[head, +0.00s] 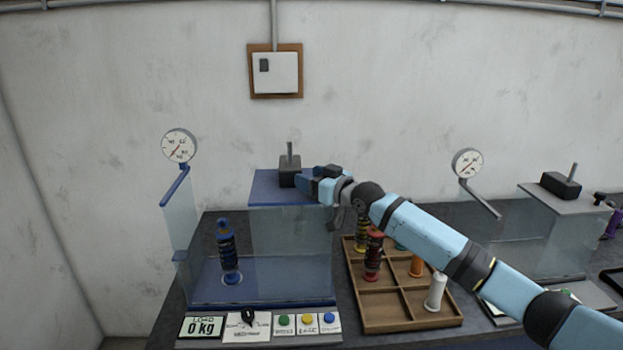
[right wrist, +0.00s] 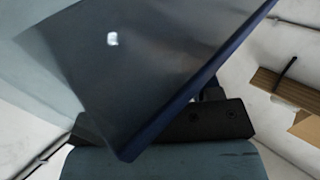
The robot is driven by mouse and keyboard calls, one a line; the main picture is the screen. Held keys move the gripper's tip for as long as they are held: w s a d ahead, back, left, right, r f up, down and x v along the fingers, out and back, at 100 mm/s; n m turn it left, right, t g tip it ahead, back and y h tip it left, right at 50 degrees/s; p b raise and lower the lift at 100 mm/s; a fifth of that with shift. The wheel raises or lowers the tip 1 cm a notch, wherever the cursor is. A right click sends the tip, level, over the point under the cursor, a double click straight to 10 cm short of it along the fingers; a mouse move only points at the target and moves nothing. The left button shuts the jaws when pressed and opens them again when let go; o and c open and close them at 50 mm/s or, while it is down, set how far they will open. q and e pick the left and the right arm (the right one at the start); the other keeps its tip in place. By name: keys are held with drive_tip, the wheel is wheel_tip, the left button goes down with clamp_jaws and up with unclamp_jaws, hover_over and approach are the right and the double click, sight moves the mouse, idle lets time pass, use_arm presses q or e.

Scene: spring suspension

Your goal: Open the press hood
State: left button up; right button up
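The left press has a blue base (head: 262,300), a blue top plate (head: 265,190) with a black block and rod (head: 290,172) on it, and clear panels (head: 290,235) below the plate. A blue spring shock (head: 228,252) stands upright on the base, left of the plate. My right gripper (head: 316,180) is at the right end of the top plate, beside the black block; I cannot tell whether it touches. In the right wrist view a dark blue-edged panel (right wrist: 140,60) lies across the gripper and hides the fingertips, so its opening is unclear. My left gripper is not in view.
A wooden tray (head: 405,322) with several coloured springs and parts stands right of the press. A second press with a grey plate (head: 535,195) is further right. A gauge (head: 179,146) rises at the left press. A button panel (head: 262,326) fronts the base.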

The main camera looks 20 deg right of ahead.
drive_tip(key=shift+s, duration=0.1)
drive_tip(key=b+v, duration=0.2)
drive_tip(key=v, duration=1.1)
drive_tip(key=shift+s+d, duration=0.2)
drive_tip(key=shift+s, duration=0.05)
